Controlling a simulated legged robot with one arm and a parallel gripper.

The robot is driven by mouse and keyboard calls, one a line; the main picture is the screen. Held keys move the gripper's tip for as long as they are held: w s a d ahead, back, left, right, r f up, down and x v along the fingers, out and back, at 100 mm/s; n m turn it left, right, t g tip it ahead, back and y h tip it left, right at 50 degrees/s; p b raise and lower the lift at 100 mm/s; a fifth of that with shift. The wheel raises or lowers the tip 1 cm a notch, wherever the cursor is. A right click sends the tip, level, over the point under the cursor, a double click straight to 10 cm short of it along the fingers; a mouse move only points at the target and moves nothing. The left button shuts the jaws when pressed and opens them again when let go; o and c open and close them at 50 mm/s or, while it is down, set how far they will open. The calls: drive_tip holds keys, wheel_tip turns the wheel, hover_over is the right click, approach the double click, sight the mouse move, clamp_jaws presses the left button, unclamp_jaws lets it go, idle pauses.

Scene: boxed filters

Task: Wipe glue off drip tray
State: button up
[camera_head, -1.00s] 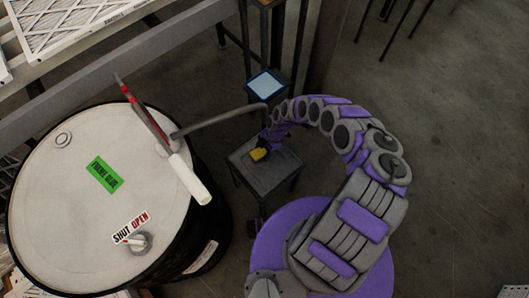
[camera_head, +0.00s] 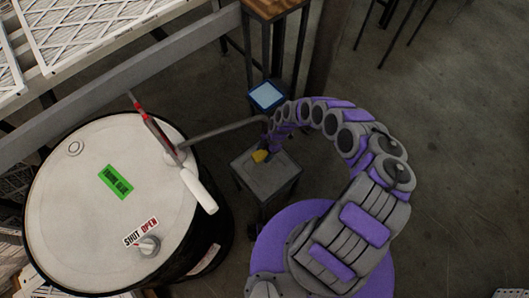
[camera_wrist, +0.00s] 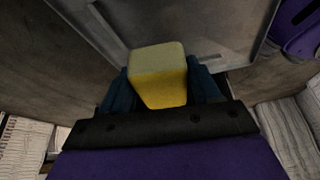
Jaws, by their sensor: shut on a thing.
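My gripper (camera_head: 268,150) is over the grey drip tray (camera_head: 268,182), which stands beside the drum on a small dark stand. It is shut on a yellow sponge (camera_head: 261,156). In the wrist view the sponge (camera_wrist: 158,76) sits between the two dark fingers of my gripper (camera_wrist: 160,88), with the tray (camera_wrist: 222,30) and its raised rim beyond it. I cannot tell whether the sponge touches the tray. No glue can be made out on the visible part of the tray.
A white-topped drum (camera_head: 110,215) with a green "FRAME GLUE" label and a SHUT/OPEN knob (camera_head: 148,245) stands left. A pump handle (camera_head: 155,130) and a bent pipe rise from it. Filters (camera_head: 95,25) lie upper left. Floor is free at right.

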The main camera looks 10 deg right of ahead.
wheel_tip(320, 180, up, 3)
drive_tip(key=p, duration=0.3)
drive_tip(key=shift+f, duration=0.1)
idle(0.3)
